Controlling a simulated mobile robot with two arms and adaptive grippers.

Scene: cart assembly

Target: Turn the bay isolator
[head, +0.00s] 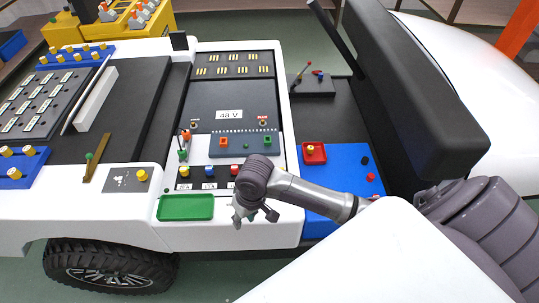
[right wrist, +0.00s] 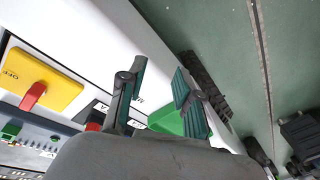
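In the right wrist view the bay isolator (right wrist: 45,82) is a yellow plate with a red handle and the word OFF beside it, at the left side of the picture. The handle (right wrist: 33,95) lies at a slant across the plate. In the head view the isolator does not show; my right arm and gripper cover part of the panel there. My right gripper (head: 256,213) hangs over the white front edge of the cart, right of the green tray. In the wrist view its fingers (right wrist: 160,97) are apart with nothing between them. It does not touch the isolator. My left gripper is not in view.
The green tray (head: 187,221) sits on the front edge. Behind it are coloured fuses (head: 209,171) and the 48 V panel (head: 229,98). A blue mat (head: 345,160) with a red tray (head: 314,153) lies to the right. A black seat back (head: 415,85) stands behind my right arm.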

